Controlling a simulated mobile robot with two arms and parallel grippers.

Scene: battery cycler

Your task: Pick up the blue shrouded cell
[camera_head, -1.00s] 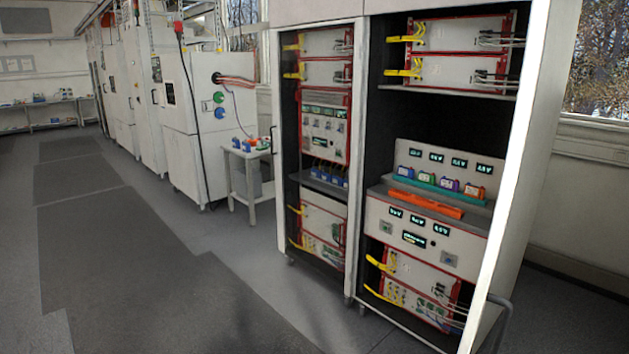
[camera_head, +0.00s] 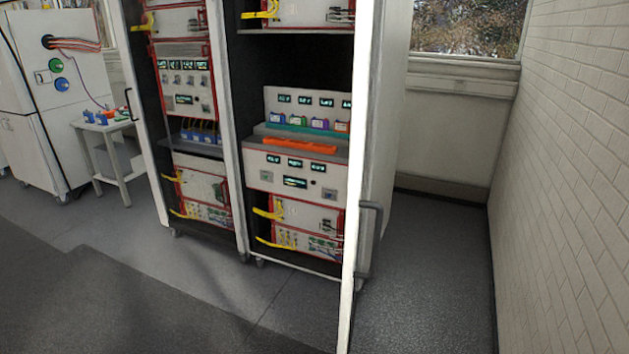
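Several small cells stand in a row on a teal tray (camera_head: 301,128) on the right rack's shelf. The leftmost is a blue shrouded cell (camera_head: 278,119). Beside it are a green cell (camera_head: 299,122), a purple cell (camera_head: 320,124) and an orange-red cell (camera_head: 341,127). Several more blue cells (camera_head: 198,135) with yellow leads sit on a shelf in the left rack. Small blue and red items (camera_head: 101,117) lie on a side table. Neither of my grippers is in view.
An orange bar (camera_head: 299,145) lies in front of the tray. The right rack's open door (camera_head: 357,200), with a grey handle, stands edge-on at the right. A small white table (camera_head: 112,127) stands at left. The floor (camera_head: 190,290) before the racks is clear. A brick wall (camera_head: 570,180) closes the right.

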